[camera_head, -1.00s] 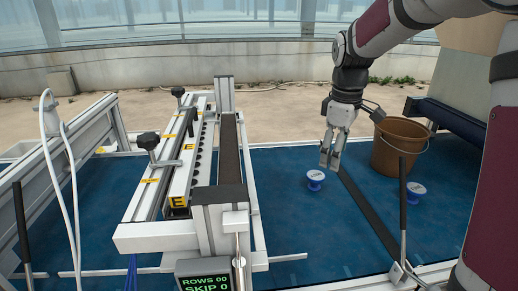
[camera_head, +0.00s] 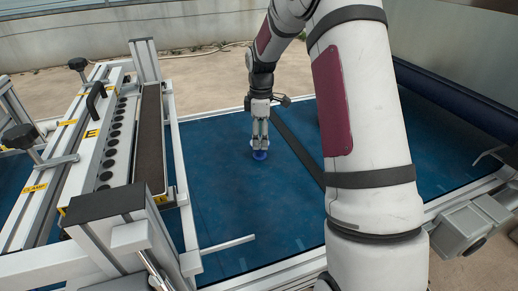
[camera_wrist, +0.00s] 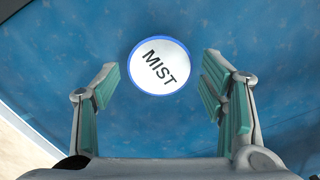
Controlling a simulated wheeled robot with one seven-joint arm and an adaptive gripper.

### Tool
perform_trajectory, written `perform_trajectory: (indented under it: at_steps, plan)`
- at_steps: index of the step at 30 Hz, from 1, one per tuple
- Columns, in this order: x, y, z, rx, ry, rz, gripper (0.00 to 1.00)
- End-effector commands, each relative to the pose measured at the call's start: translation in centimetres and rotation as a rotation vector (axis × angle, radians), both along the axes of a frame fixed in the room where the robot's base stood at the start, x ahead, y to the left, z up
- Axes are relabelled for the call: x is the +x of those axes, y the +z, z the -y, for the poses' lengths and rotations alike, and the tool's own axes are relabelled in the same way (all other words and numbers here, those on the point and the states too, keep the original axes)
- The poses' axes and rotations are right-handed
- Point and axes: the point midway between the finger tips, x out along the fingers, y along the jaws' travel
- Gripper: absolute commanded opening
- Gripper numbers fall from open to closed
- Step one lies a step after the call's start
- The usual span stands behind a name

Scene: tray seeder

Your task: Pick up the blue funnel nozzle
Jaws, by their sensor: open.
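A blue nozzle (camera_head: 260,156) stands on the blue surface directly under my gripper (camera_head: 260,143) in the head view. In the wrist view its round white top (camera_wrist: 159,66) has a blue rim and reads "MIST". It lies roughly centred between my two open fingers and slightly ahead of them, with blue surface showing on both sides. The fingers do not visibly grip it. Its lower body is hidden in the wrist view, so I cannot tell there whether it has a funnel shape.
The metal seeder frame (camera_head: 181,180) with its row of dark holes stands on the left. A dark strip (camera_head: 297,150) runs across the blue surface (camera_head: 235,205) right of the gripper. My arm hides much of the right side. Blue surface left of the nozzle is clear.

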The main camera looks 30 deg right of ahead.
Motion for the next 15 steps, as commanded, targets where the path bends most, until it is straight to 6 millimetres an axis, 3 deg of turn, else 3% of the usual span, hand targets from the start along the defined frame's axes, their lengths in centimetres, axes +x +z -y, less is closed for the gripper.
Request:
perform_trajectory:
  at_steps: [5,15]
  plan:
    - [0.0,-1.1,0.0,0.0,0.0,0.0,0.65]
    - [0.1,-5.4,-0.1,0.0,-0.001,0.0,0.65]
